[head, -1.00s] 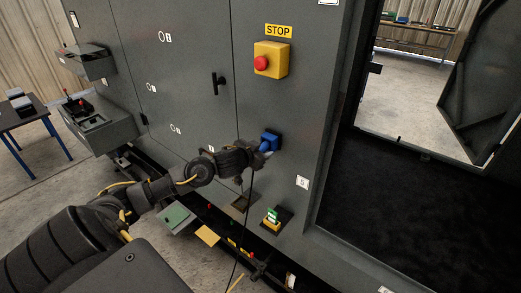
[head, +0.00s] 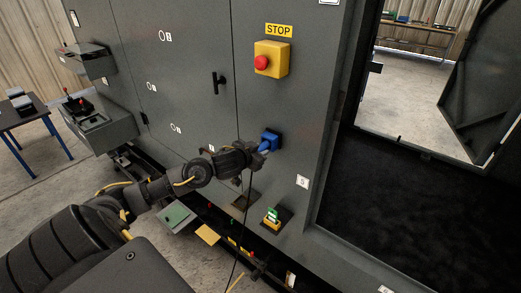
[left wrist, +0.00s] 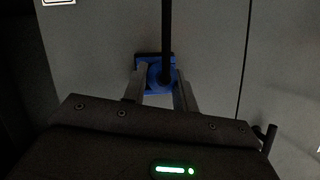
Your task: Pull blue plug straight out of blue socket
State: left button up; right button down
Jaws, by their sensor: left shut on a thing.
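The blue socket (head: 273,137) is fixed to the grey cabinet front, below the yellow stop box. The blue plug (head: 264,147) is in front of it, and a black cable hangs down from it. My left gripper (head: 262,151) is shut on the plug. In the left wrist view the two fingers (left wrist: 160,92) stand on either side of the plug (left wrist: 158,80), with the socket (left wrist: 142,60) behind and the cable (left wrist: 166,35) crossing in front. The fingers partly hide the plug, and I cannot tell how deep it sits. My right gripper is not in view.
A yellow box with a red stop button (head: 271,59) is above the socket. A black door handle (head: 217,83) is to the left. A small unit with green and yellow parts (head: 272,219) sits below. An open dark doorway (head: 420,190) is at right.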

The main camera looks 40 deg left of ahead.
pick_arm(q)
jog(key=shift+s, duration=2.6)
